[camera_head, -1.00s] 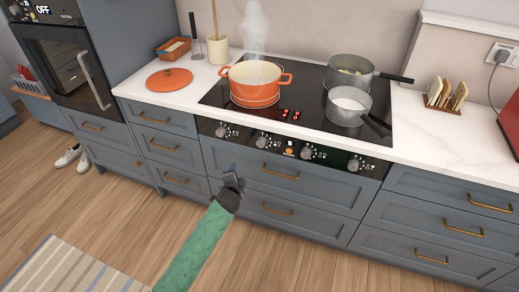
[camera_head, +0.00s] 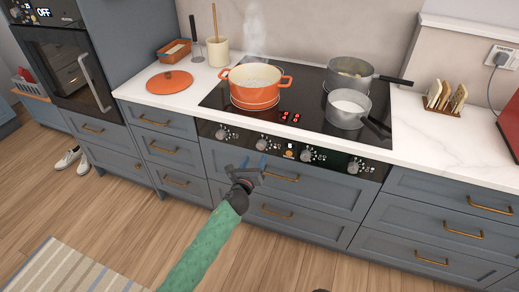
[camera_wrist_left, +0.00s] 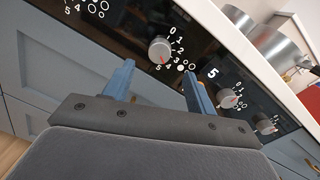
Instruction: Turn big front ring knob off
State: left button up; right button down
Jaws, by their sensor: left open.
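The black control panel below the hob carries several grey knobs with white number scales. In the head view the second knob from the left (camera_head: 262,144) is just above my left gripper (camera_head: 247,164). In the left wrist view a grey knob (camera_wrist_left: 160,49) with a red mark pointing down toward the 4–5 end of its scale lies beyond and between my open left fingertips (camera_wrist_left: 158,70). The gripper is empty and apart from it. Which knob serves the big front ring is not readable.
A steaming orange pot (camera_head: 255,87) stands on the hob's left, near red lit digits (camera_head: 290,116). Two grey pans (camera_head: 347,108) are on the right. A small display (camera_head: 290,147) sits between the knobs. Drawer handles (camera_head: 281,177) stick out below.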

aim_at(260, 147)
pick_arm(q)
jog(key=shift+p+x, duration=0.65)
jog(key=shift+x, duration=2.95)
pick_arm(e)
notch_tip(260, 147, down, 6)
jog(key=shift+s+d, duration=0.25)
jog(key=shift+s, duration=0.05)
pick_arm(q)
jog(key=shift+c, duration=0.4)
jog(key=c, duration=0.9)
pick_arm(e)
jog(key=shift+s, duration=0.1)
